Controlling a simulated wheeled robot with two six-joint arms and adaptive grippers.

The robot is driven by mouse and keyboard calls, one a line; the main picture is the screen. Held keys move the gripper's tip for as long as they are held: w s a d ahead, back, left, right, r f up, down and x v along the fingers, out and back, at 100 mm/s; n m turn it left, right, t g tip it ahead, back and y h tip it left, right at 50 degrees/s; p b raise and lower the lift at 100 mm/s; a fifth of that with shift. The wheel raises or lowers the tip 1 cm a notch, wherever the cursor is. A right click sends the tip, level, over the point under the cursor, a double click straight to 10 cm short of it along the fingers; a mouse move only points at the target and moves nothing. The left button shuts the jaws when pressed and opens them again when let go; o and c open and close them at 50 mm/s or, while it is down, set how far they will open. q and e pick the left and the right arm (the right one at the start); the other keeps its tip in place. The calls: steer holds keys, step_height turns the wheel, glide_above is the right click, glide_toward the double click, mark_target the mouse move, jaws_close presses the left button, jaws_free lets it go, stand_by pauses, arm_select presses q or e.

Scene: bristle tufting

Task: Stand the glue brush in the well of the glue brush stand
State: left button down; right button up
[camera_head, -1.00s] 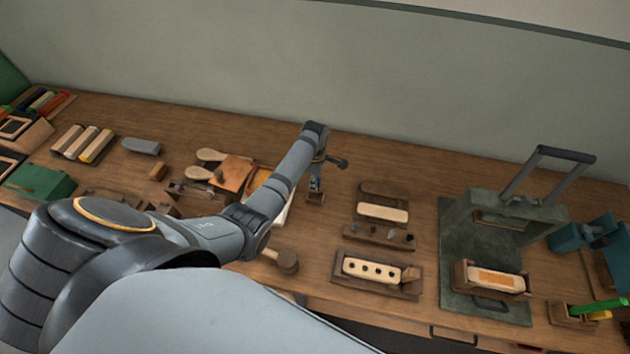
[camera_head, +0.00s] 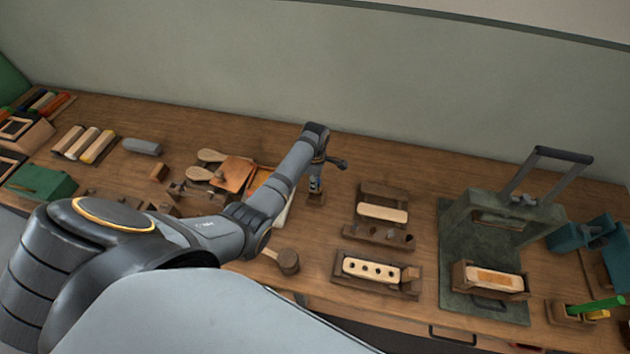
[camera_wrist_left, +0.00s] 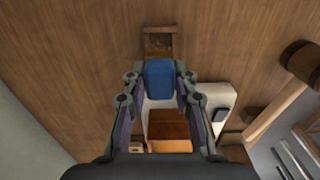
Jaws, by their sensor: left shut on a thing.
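My left gripper (camera_wrist_left: 159,92) is shut on the glue brush (camera_wrist_left: 159,78), whose blue end shows between the fingertips in the left wrist view. In the head view the left gripper (camera_head: 316,184) points down at the middle of the bench. The glue brush stand (camera_wrist_left: 158,42), a small wooden block with a darker recess, is just beyond the brush in the wrist view. In the head view the stand (camera_head: 316,199) is right under the gripper. The brush's lower end is hidden, so I cannot tell whether it is in the well. My right gripper is not in view.
A wooden mallet (camera_head: 287,260) lies in front of the stand. A drilled brush block (camera_head: 371,269) in a wooden holder and a green press (camera_head: 490,230) stand to the right. Paddle brushes (camera_head: 210,155) and an orange-brown sheet (camera_head: 236,172) lie left of my forearm.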

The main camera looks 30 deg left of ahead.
arm_select(q)
steer(key=shift+p, duration=0.4)
steer(key=shift+f, duration=0.15)
stand_by(0.4)
steer(key=shift+f+b, duration=1.8)
steer(key=shift+f, duration=0.65)
steer(key=shift+f, duration=0.3)
steer(key=c, duration=0.6)
jaws_free()
step_height(320, 180, up, 7)
steer(key=p, duration=0.7)
steer(key=shift+r+p, duration=0.1)
steer(key=shift+p, duration=0.2)
